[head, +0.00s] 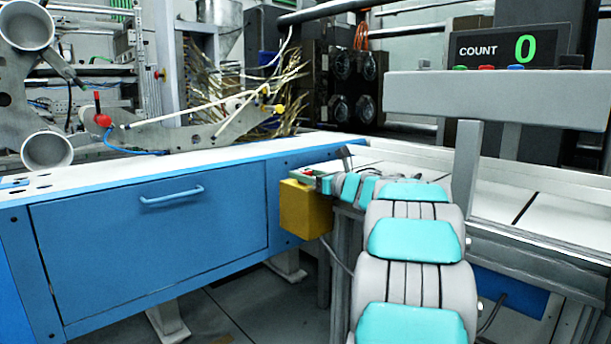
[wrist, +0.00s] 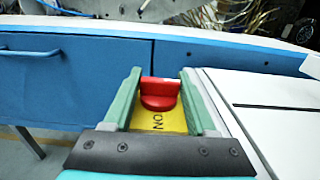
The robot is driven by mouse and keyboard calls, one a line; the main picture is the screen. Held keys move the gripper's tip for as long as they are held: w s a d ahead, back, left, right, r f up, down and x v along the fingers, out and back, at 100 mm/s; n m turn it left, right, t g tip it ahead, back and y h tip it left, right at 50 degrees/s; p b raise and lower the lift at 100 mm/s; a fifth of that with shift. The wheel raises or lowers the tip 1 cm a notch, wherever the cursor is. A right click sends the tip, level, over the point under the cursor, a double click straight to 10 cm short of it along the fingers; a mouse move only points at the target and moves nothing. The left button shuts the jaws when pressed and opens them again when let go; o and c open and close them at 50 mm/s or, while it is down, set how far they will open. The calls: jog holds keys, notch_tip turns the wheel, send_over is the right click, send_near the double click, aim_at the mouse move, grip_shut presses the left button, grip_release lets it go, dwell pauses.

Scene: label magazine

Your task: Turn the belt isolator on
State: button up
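The belt isolator is a yellow box (head: 305,210) at the end of the blue cabinet, with a red rotary knob (wrist: 160,92) on its top face. In the wrist view the knob's raised bar lies across the picture, and the letters ON show on the yellow face (wrist: 172,120) on the near side of the knob. My gripper (wrist: 161,80) is over the box, its two green fingers apart, one on each side of the knob. I cannot tell whether the fingers touch the bar's ends. In the head view my gripper (head: 310,178) partly hides the knob.
A blue cabinet (head: 100,245) with a handle stands left of the box. A white conveyor surface (head: 555,215) lies to the right, under a grey beam (head: 500,95). A display (head: 510,48) above reads COUNT 0. A grey cable hangs below the box.

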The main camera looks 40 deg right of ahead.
grip_shut()
jog(key=shift+f, duration=0.1)
